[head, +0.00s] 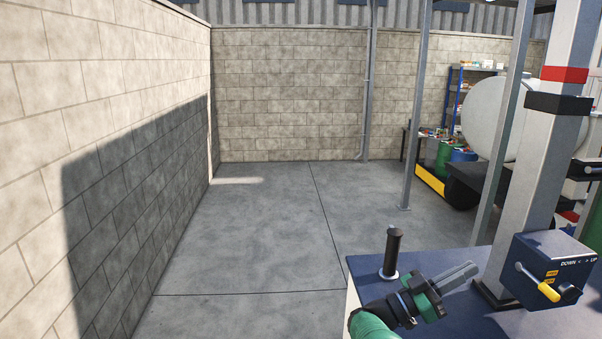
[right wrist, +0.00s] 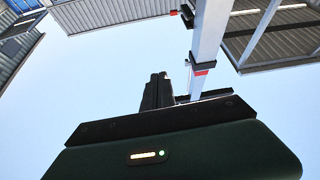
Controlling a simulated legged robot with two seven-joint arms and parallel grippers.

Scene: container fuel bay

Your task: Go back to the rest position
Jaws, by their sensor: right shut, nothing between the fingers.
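My right gripper (head: 458,278) is in the lower right of the head view, over the dark blue top of a bench (head: 450,262). Its fingers are together with nothing between them, and they point right toward the foot of a grey post. In the right wrist view the shut fingers (right wrist: 158,92) stand up against the sky. My left gripper is not in view.
A black upright handle (head: 392,252) stands on the bench just left of my right gripper. A control box (head: 548,270) with a yellow lever, marked DOWN and UP, sits by the grey post (head: 540,150). A white tank (head: 490,115) stands behind. Concrete floor on the left is clear.

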